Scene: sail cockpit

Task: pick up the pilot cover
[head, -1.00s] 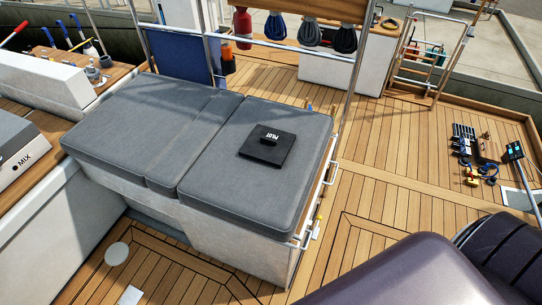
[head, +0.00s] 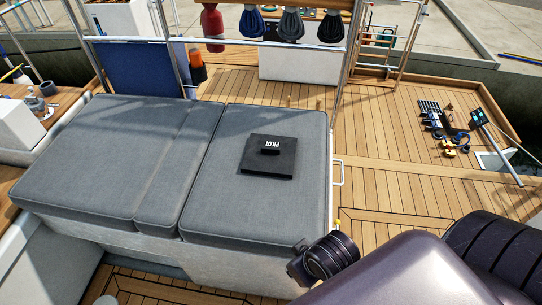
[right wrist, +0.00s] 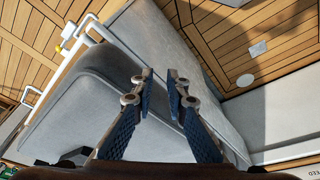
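The pilot cover (head: 266,158) is a flat black square with a raised handle block marked PILOT. It lies flat on the right-hand grey cushion (head: 230,205) in the head view. My right gripper (right wrist: 161,82) shows in the right wrist view with its two blue-padded fingers apart and nothing between them. In the head view part of my right arm (head: 325,260) shows in front of the cushion, apart from the cover. My left gripper is not in view.
A steel rail frame (head: 340,100) rises behind and right of the cushion. A white handle (head: 338,172) sticks out from the bench side. Several tools (head: 445,125) lie on the deck at the right. The cushion around the cover is clear.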

